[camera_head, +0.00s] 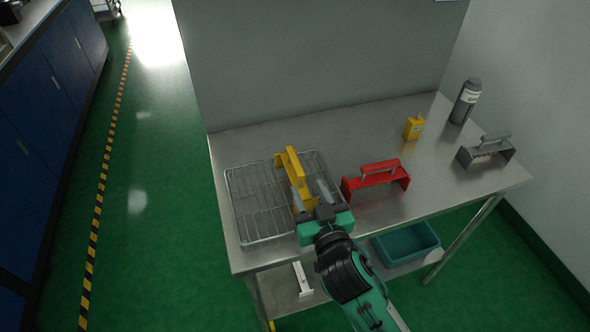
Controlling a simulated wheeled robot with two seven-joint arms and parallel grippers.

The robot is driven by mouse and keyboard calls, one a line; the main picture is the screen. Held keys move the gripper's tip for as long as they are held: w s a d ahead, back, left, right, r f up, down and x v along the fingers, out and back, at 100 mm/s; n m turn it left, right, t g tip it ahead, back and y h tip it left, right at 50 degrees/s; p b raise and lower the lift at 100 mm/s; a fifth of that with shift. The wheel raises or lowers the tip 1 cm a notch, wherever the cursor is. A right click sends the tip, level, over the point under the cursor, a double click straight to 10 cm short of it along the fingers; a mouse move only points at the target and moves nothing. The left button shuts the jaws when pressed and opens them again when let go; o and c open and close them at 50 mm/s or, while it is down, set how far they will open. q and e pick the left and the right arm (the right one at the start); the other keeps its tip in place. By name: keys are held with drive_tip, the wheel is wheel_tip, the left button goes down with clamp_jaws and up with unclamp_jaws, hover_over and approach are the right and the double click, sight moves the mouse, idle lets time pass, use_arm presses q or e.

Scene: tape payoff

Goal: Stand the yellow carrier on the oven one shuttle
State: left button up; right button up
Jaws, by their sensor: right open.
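The yellow carrier (293,167) stands on a wire rack (258,205) at the left end of the steel table. The rack looks like the shuttle, though I see no label on it. My right gripper (313,195) is at the near end of the yellow carrier, its fingers apart and pointing away from me. It partly covers the carrier's near end and the rack's right side. I cannot tell whether the fingers touch the carrier. My left gripper is not in view.
A red carrier (375,179) stands just right of my gripper. A grey carrier (485,150), a dark bottle (466,101) and a small yellow object (413,128) stand farther right on the table (440,190). A teal bin (405,243) is on the lower shelf.

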sight(302, 179)
drive_tip(key=shift+x, duration=1.4)
drive_tip(key=p+x, duration=0.1)
drive_tip(key=x, duration=0.3)
drive_tip(key=shift+w+a+f+p, duration=0.1)
drive_tip(key=shift+f+p, duration=0.05)
drive_tip(key=shift+p, duration=0.2)
drive_tip(key=shift+w+a+f, duration=0.1)
drive_tip(key=shift+w, duration=0.1)
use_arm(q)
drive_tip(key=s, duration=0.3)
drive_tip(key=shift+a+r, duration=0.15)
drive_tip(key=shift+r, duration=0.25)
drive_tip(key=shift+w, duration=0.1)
use_arm(e)
drive_tip(key=shift+c, duration=0.4)
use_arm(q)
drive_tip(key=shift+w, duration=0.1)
use_arm(e)
clamp_jaws()
